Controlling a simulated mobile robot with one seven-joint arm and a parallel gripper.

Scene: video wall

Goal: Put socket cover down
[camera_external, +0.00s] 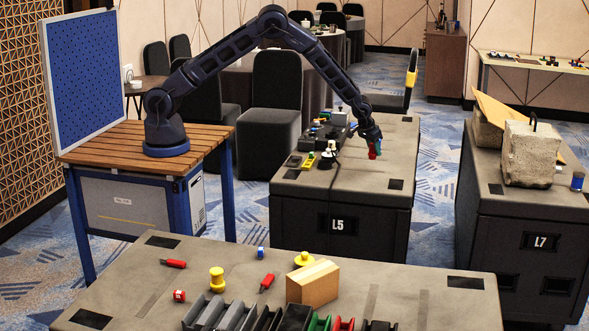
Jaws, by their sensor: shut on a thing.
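My gripper (374,141) is at the end of the dark blue arm, pointing down over the right part of the grey-topped case marked L5 (350,183). It is shut on a small red piece (374,154), which appears to be the socket cover. A bit of teal shows beside the red. The piece is too small to make out its shape. I cannot tell whether it touches the case top or hangs just above it.
Left of my gripper on the case stand a yellow-based device (326,160), small coloured parts and black equipment (325,133). The case top in front is clear. The case marked L7 (540,205) bears a concrete block (529,155). A front table (420,290) holds bins and a cardboard box (313,284).

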